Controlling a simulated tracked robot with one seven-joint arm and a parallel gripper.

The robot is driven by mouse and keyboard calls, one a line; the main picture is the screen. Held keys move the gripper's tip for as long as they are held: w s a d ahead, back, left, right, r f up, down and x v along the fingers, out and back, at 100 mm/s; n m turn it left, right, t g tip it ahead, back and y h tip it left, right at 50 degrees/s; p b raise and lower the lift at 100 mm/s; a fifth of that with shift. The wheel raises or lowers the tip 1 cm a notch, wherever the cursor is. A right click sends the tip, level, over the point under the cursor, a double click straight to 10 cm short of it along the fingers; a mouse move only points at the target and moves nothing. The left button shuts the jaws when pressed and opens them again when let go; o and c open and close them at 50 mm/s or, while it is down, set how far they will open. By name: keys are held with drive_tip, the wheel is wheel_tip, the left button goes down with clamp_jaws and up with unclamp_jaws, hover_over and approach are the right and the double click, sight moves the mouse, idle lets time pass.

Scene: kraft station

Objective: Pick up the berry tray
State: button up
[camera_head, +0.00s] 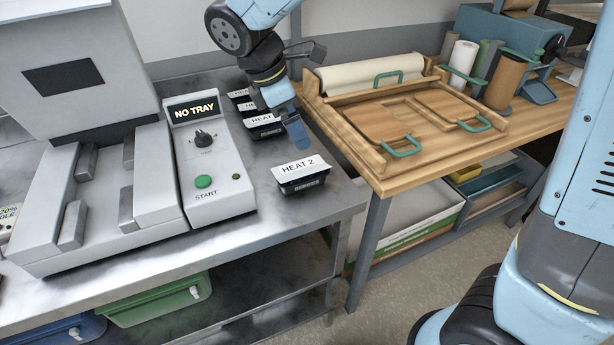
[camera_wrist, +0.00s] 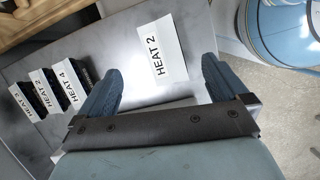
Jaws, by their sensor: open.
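No tray is visibly marked as berry, and their contents are hidden under labels. A small black tray with a white HEAT 2 label (camera_head: 301,172) sits alone near the front right corner of the steel bench. The same label fills the middle of the wrist view (camera_wrist: 161,52), between my fingers. Several more black trays stand in a row behind it, the nearest labelled HEAT 4 (camera_wrist: 69,85). My gripper (camera_head: 296,130) is open and empty, above and just behind the lone tray. Its two blue fingers (camera_wrist: 160,68) are spread on either side of the label, apparently not touching the tray.
A grey sealing machine (camera_head: 110,190) with a NO TRAY display (camera_head: 193,108) and green START button stands left of the trays. A wooden table (camera_head: 440,165) with cutting boards and a paper roll (camera_head: 370,72) is at right. Steel bench (camera_head: 320,213) around the lone tray is clear.

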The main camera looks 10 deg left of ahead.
sight(301, 170)
drive_tip(key=shift+n, duration=0.9)
drive_tip(key=a+x, duration=0.1)
drive_tip(key=x, duration=0.8)
drive_tip(key=s+a+f+x, duration=0.1)
drive_tip(key=x, duration=0.4)
drive_tip(key=shift+a+f, duration=0.2)
drive_tip(key=shift+a, duration=0.15)
drive_tip(key=c, duration=1)
drive_tip(key=shift+r, duration=0.15)
